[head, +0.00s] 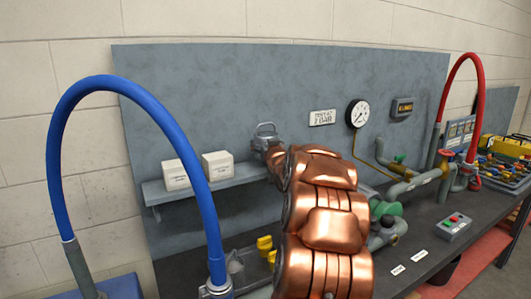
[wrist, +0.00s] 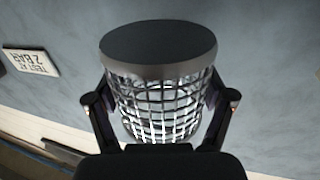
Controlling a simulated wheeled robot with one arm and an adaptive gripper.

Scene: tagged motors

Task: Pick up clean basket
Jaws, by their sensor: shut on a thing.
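The clean basket (wrist: 157,90) is a wire-mesh cylinder with a solid dark grey cap, seen in the middle of the wrist view. My gripper (wrist: 160,98) has one finger on each side of the basket's mesh wall and is shut on it. In the head view my copper-coloured arm reaches toward the back panel, and my gripper (head: 267,130) shows small beyond it, near the right end of the wall shelf. The basket is hard to make out there.
Two white boxes (head: 175,175) (head: 217,165) stand on the grey shelf (head: 205,184). A blue hose (head: 130,86) arches at left. A gauge (head: 357,114), pipes and a button box (head: 454,227) are at right. A sign (wrist: 31,62) is on the panel.

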